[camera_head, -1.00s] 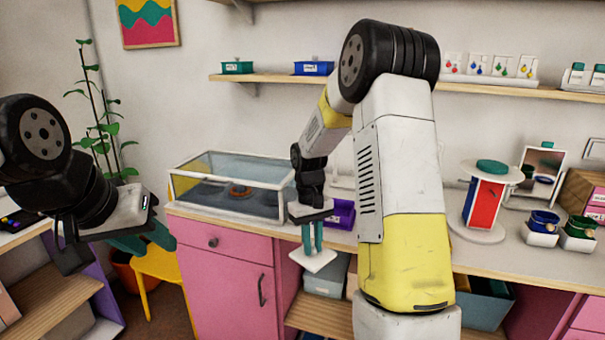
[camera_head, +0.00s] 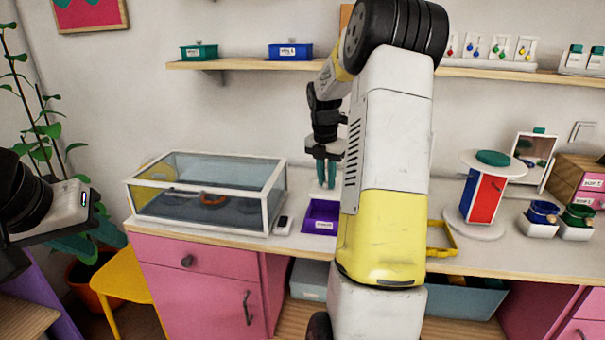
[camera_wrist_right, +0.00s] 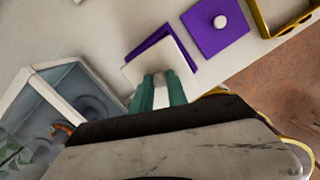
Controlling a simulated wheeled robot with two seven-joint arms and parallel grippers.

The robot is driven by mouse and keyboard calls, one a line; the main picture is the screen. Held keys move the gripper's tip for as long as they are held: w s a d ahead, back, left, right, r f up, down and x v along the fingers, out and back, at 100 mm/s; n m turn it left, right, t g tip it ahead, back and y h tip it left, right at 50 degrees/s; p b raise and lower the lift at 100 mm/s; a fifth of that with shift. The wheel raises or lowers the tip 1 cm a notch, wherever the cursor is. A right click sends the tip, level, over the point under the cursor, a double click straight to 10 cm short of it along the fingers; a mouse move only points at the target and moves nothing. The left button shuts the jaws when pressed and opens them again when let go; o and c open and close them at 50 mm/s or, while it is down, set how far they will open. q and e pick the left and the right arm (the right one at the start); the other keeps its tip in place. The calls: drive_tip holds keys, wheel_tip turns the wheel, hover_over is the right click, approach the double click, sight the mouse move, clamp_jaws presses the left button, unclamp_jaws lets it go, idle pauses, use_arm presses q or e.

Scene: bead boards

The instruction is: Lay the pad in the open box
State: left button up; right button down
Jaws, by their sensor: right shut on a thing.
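The white square pad (camera_wrist_right: 158,62) is in the teal fingers of my right gripper (camera_wrist_right: 160,90), which is shut on it. In the head view, my right gripper (camera_head: 326,172) points down over the counter, above and behind the purple open box (camera_head: 320,217). My left gripper (camera_head: 90,240) is open and empty at the lower left, away from the counter.
A glass display case (camera_head: 205,190) stands left of the box, with a small dark-topped item (camera_head: 283,225) between them. A yellow frame (camera_head: 443,240) lies to the right, partly behind my right arm. A round-topped red and blue stand (camera_head: 484,195) is further right.

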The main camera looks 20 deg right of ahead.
drive_tip(key=shift+d+f, duration=0.1)
drive_tip(key=shift+d, duration=0.05)
drive_tip(key=shift+f, duration=3.05)
drive_tip(key=shift+f, duration=1.6)
drive_tip(key=c, duration=0.8)
unclamp_jaws()
drive_tip(key=shift+c, duration=0.2)
drive_tip(key=shift+r, duration=4.05)
